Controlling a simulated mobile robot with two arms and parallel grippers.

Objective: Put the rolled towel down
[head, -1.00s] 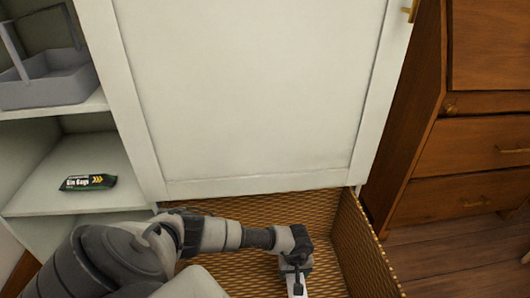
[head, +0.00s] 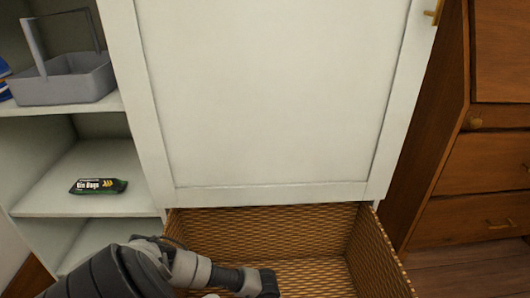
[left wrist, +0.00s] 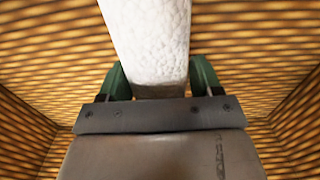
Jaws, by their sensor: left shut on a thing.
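The rolled towel (left wrist: 150,40) is white and textured. In the left wrist view it sits between the two green fingers of my left gripper (left wrist: 160,82), which is shut on it. Woven wicker walls surround the gripper and the towel, and I cannot tell whether the towel touches the basket's floor. In the head view the wicker basket (head: 372,262) stands below the white door. My left arm reaches into it from the left; its fingers and nearly all of the towel are below the frame's bottom edge. My right gripper is not in view.
A white cabinet door (head: 265,95) rises behind the basket. On the left, shelves hold a grey caddy (head: 62,82) and a dark pack of bin bags (head: 98,186). A brown wooden drawer unit (head: 480,170) stands at the right. The basket's far right part is empty.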

